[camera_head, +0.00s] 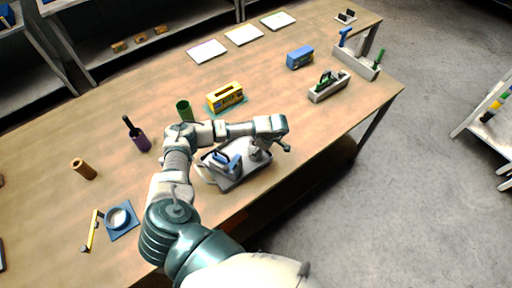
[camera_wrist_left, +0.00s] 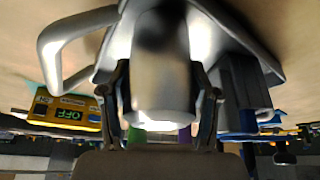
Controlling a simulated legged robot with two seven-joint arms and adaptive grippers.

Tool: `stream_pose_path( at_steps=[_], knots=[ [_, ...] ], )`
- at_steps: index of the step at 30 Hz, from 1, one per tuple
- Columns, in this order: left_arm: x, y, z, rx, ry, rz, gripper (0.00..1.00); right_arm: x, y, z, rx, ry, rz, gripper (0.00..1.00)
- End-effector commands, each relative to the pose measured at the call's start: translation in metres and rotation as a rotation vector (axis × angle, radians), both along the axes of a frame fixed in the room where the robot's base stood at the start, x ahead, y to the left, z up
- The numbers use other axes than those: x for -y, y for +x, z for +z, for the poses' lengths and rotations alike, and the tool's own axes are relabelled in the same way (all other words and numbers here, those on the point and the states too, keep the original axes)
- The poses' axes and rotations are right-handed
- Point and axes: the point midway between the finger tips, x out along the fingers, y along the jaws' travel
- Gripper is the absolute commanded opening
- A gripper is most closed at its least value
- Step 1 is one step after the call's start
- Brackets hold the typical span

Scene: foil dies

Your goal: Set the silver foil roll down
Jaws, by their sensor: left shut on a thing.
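In the left wrist view, the silver foil roll (camera_wrist_left: 160,85) is a shiny grey cylinder between the two dark fingers of my left gripper (camera_wrist_left: 160,75). The gripper is shut on it. In the head view, my left gripper (camera_head: 258,152) points down at the right part of a grey tray (camera_head: 232,181). The wrist view shows the tray's handle (camera_wrist_left: 52,52) and body behind the roll. I cannot tell whether the roll touches the tray. My gripper and forearm partly hide the roll and tray in the head view. My right gripper is not in view.
A blue-handled grey tool (camera_head: 222,161) is at the tray's left part. A yellow box (camera_head: 225,95) and green cup (camera_head: 185,110) stand behind my arm. A purple bottle (camera_head: 138,135) stands left. The table's front edge is close to the tray; the right foreground tabletop is bare.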

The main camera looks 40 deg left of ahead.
Motion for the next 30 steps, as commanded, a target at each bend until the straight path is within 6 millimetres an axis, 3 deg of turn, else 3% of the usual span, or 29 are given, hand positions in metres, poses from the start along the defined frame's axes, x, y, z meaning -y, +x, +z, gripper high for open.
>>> stream_pose_path(
  at_steps=[4, 5, 7, 8, 13, 20, 30],
  knots=[
    [0.0, 0.001, 0.001, 0.003, 0.001, 0.001, 0.17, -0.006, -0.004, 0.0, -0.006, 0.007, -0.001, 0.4],
    [0.001, 0.0, 0.001, 0.001, 0.001, 0.001, 0.66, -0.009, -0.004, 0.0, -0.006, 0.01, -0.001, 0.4],
    [0.002, 0.0, 0.001, 0.002, 0.003, 0.0, 0.83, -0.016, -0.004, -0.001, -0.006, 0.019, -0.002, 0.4],
    [0.002, 0.0, 0.001, 0.002, 0.002, 0.0, 0.86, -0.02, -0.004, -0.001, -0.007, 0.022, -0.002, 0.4],
    [0.005, 0.001, 0.002, 0.002, 0.005, 0.0, 0.86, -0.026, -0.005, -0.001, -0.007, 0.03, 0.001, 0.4],
    [0.007, 0.002, 0.008, 0.005, 0.003, 0.0, 0.86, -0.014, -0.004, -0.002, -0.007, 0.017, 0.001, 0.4],
    [0.031, 0.01, 0.07, 0.007, 0.0, -0.003, 0.86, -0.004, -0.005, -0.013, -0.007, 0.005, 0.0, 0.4]
  ],
)
